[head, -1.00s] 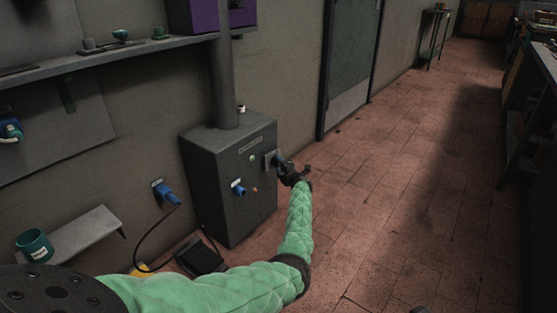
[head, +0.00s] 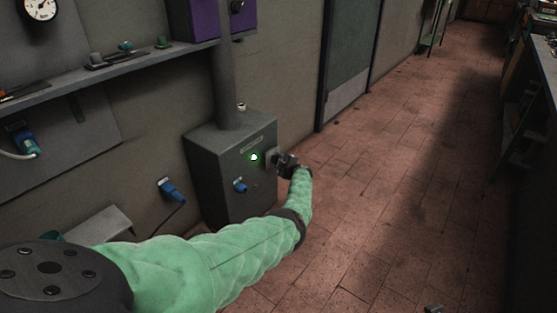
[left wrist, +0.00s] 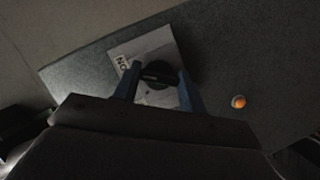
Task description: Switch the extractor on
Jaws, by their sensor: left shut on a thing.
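The extractor (head: 215,160) is a grey box against the wall with a pipe rising from its top. A green lamp (head: 254,157) on its front glows brightly. My left gripper (head: 278,159) is at the right part of that front and hides most of the switch there. In the left wrist view, a dark rotary knob (left wrist: 158,73) sits on a pale plate (left wrist: 137,50) marked ON. The blue fingers of my left gripper (left wrist: 157,82) are shut on the knob, one on each side. My right gripper is not recognisable in any view.
A blue plug (head: 240,186) is on the extractor's front, and another blue connector (head: 171,190) is on the wall to its left. An orange indicator (left wrist: 238,101) shows beside the plate. A shelf (head: 110,68) runs above. The tiled floor (head: 380,190) to the right is clear.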

